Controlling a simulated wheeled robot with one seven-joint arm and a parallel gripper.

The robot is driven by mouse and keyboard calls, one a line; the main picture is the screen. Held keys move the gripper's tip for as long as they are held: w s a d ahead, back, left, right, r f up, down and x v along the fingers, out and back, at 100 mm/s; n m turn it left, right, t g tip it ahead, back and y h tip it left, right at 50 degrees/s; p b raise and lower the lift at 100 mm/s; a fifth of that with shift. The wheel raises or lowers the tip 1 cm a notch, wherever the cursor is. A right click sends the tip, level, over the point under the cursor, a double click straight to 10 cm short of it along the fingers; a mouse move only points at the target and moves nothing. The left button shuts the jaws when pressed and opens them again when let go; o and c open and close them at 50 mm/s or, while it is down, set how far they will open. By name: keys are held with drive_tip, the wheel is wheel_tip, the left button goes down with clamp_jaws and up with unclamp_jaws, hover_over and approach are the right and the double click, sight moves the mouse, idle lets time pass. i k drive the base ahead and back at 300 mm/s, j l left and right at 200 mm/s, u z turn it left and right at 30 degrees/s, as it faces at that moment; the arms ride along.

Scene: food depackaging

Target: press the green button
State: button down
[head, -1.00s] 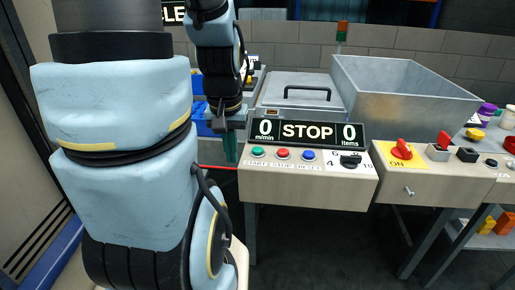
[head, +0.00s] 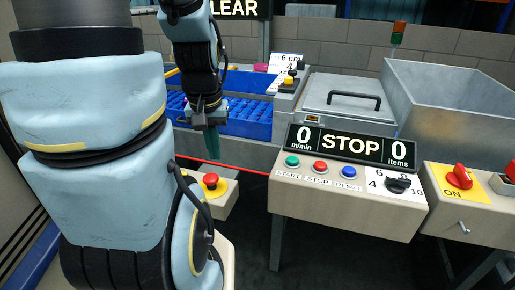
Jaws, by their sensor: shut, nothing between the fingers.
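The green button (head: 292,161) is the leftmost of three round buttons on the sloped front of a beige control box (head: 345,212), above the label START. The red button (head: 320,167) and the blue button (head: 349,172) sit to its right. My gripper (head: 213,148) hangs pointing down, to the left of the control box and apart from the green button. Its greenish fingers are shut and empty.
A display (head: 351,144) reading 0, STOP, 0 stands above the buttons. A black knob (head: 398,185) is at right. A red mushroom button (head: 211,181) sits below my gripper. A red line (head: 240,169) runs behind. A blue conveyor (head: 245,117) and metal bin (head: 440,100) stand behind.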

sight(292, 160)
drive_tip(key=l+u, duration=0.15)
drive_tip(key=u, duration=0.25)
drive_tip(key=k+l+u, duration=0.1)
drive_tip(key=u, duration=0.35)
drive_tip(key=l+u, duration=0.2)
drive_tip(key=u, duration=0.2)
drive_tip(key=k+l+u, duration=0.1)
drive_tip(key=u, duration=0.35)
drive_tip(key=k+u, duration=0.15)
drive_tip(key=u, duration=0.25)
drive_tip(key=k+l+u, duration=0.1)
drive_tip(key=k+u, duration=0.35)
drive_tip(key=k, duration=0.35)
drive_tip(key=k+j+u, duration=0.15)
drive_tip(key=k+u, duration=0.3)
drive_tip(key=k, duration=0.3)
drive_tip(key=k+j, duration=0.15)
drive_tip(key=k, duration=0.35)
